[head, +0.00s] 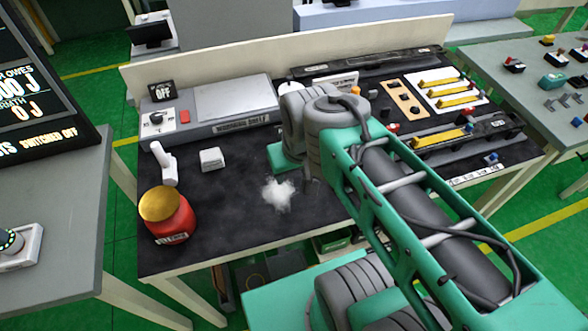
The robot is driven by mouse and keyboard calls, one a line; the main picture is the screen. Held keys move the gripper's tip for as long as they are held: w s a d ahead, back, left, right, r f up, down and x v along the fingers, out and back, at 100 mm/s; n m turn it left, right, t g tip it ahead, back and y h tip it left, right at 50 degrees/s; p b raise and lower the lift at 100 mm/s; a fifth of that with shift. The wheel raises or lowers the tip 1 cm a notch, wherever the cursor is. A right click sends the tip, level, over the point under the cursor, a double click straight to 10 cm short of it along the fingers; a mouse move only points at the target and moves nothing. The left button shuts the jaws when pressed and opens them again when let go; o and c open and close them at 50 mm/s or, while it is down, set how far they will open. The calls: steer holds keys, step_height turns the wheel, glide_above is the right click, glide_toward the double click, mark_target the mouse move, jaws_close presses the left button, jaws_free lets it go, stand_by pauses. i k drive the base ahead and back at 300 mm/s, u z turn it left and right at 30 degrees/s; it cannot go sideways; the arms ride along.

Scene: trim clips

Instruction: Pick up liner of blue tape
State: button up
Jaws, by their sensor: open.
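I cannot make out a liner of blue tape for certain. A small blue piece (490,158) lies at the bench's right front, too small to identify.
A grey shelf (233,97) is behind. Yellow-handled clips (455,99) lie at the right.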

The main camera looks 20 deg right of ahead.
mark_target(416, 142)
steer(key=k, duration=0.5)
steer(key=u, duration=0.7)
steer(key=i, duration=0.35)
steer(key=z, duration=2.3)
